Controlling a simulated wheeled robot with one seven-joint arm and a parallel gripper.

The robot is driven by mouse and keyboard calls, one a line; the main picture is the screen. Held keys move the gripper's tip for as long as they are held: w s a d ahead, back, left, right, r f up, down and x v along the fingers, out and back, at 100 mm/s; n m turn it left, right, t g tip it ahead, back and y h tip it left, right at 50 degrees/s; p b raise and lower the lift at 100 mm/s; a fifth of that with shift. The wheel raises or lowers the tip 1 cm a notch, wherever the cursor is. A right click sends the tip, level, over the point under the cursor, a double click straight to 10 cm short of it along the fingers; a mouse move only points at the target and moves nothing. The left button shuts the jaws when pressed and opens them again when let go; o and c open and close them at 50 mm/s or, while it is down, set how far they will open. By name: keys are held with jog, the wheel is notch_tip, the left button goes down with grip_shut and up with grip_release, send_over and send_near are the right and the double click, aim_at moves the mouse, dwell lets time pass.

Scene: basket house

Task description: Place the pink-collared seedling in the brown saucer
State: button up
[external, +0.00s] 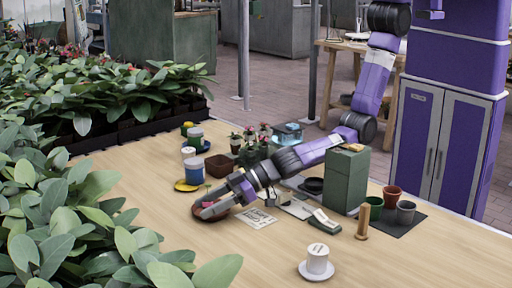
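The brown saucer (198,213) lies on the wooden table, left of the middle, partly covered by my gripper. My gripper (206,206) is low over the saucer, reaching in from the right. A small pink patch (208,203) shows between its fingers, over the saucer, with a bit of green above it; this looks like the pink-collared seedling. The fingers hide most of its pot. I cannot tell whether the fingers grip it or whether it rests on the saucer.
A yellow saucer (181,186) and a blue-and-white pot (194,171) stand just behind. A brown square container (219,166) and several potted seedlings (250,140) are farther back. A white pot (317,259) is in front.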

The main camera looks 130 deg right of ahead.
jog(key=shift+r+p, duration=0.5)
jog(key=shift+p, duration=0.1)
jog(key=v, duration=0.3)
jog(key=shift+r, duration=0.35)
notch_tip(320, 180, up, 6)
